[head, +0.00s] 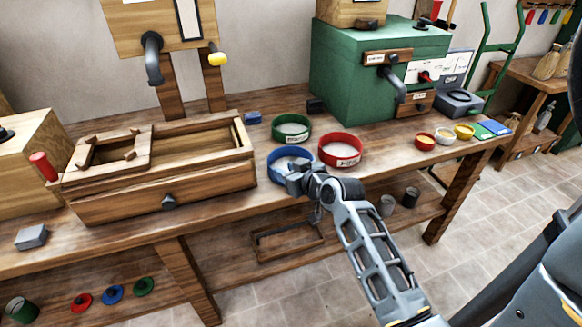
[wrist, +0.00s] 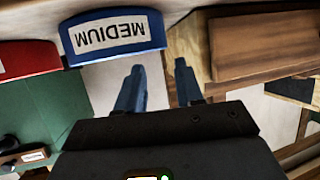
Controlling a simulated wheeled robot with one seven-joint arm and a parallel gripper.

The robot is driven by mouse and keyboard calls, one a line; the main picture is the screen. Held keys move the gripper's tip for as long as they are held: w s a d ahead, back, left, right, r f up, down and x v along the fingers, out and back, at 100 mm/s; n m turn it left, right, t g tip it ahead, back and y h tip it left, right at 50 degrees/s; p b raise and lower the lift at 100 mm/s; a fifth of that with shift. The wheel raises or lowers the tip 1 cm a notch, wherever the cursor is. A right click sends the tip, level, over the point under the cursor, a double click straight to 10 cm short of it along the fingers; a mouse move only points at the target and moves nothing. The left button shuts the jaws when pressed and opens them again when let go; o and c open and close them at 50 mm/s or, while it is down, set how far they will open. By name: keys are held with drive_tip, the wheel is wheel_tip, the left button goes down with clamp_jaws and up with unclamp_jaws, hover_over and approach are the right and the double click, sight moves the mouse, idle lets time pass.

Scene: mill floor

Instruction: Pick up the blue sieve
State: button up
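The blue sieve (head: 273,163) stands on the workbench in the head view, between the wooden trough box and the red sieve. Its front is partly hidden by my gripper (head: 297,180). In the wrist view the blue sieve (wrist: 112,38) shows its wall with a white label reading MEDIUM, upside down, at the upper left. My gripper (wrist: 159,66) is open in the wrist view, its two fingers apart with nothing seen between them. It is close to the sieve's near side; I cannot tell whether it touches.
The red sieve (head: 341,150) stands close at the right, and the green sieve (head: 291,128) just behind. The wooden trough box (head: 160,190) is at the left. A large green machine (head: 375,70) stands behind. Small bowls (head: 425,141) sit farther right, with some bare benchtop before them.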

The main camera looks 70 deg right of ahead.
sight(271, 168)
drive_tip(key=x, duration=0.4)
drive_tip(key=p+x, duration=0.1)
drive_tip(key=x, duration=0.1)
drive_tip(key=shift+w+a+f, duration=0.15)
drive_tip(key=shift+w+f, duration=0.05)
drive_tip(key=shift+w, duration=0.1)
drive_tip(key=shift+c, duration=0.3)
clamp_jaws()
